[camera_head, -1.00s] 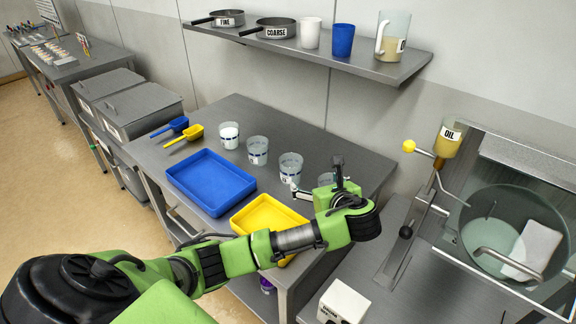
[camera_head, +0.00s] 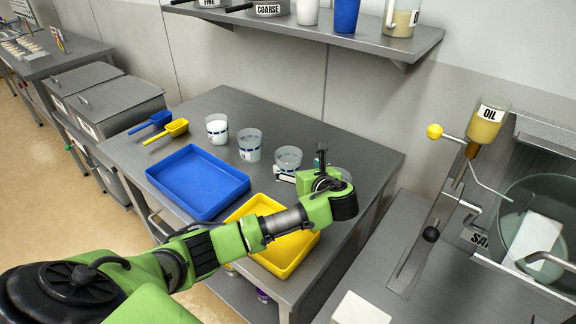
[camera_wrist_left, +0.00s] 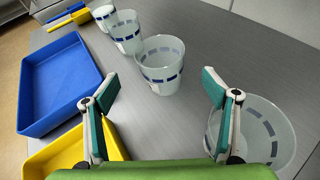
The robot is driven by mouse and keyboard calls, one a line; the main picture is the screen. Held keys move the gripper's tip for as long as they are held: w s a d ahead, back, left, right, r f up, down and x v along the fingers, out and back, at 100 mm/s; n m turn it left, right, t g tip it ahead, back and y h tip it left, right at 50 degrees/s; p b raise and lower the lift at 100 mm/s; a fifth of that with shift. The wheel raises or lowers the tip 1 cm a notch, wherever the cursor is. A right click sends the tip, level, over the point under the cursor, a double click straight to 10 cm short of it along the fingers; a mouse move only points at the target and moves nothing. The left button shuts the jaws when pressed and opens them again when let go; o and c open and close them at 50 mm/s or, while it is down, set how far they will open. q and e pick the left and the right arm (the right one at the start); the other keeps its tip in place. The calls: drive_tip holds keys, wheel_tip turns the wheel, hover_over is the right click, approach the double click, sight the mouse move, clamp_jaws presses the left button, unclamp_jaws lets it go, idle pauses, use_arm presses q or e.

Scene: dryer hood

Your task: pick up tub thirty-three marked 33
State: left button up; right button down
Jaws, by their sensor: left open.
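Several clear tubs with blue band marks stand in a row on the steel table. I cannot read a number 33 on any of them. The third tub (camera_head: 288,157) from the left stands by my left gripper (camera_head: 301,165); it also shows in the left wrist view (camera_wrist_left: 160,68), ahead and between the fingertips. My left gripper is open and empty, and its fingers (camera_wrist_left: 160,90) look apart from that tub. A fourth tub (camera_wrist_left: 268,137) stands beyond the right-hand finger in the wrist view, partly covered by it. The second tub (camera_head: 250,146) and first tub (camera_head: 217,128) stand farther left.
A blue tray (camera_head: 197,182) and a yellow tray (camera_head: 270,262) lie in front of the tubs, with my left arm passing over the yellow one. Blue and yellow scoops (camera_head: 167,133) lie at the left. A shelf (camera_head: 390,68) hangs above the back.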

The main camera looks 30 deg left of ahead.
sight(288, 159)
use_arm(q)
drive_tip(key=x, duration=0.9)
drive_tip(key=shift+w+a+f, duration=0.15)
drive_tip(key=shift+a, duration=0.1)
drive_tip(key=c, duration=1.2)
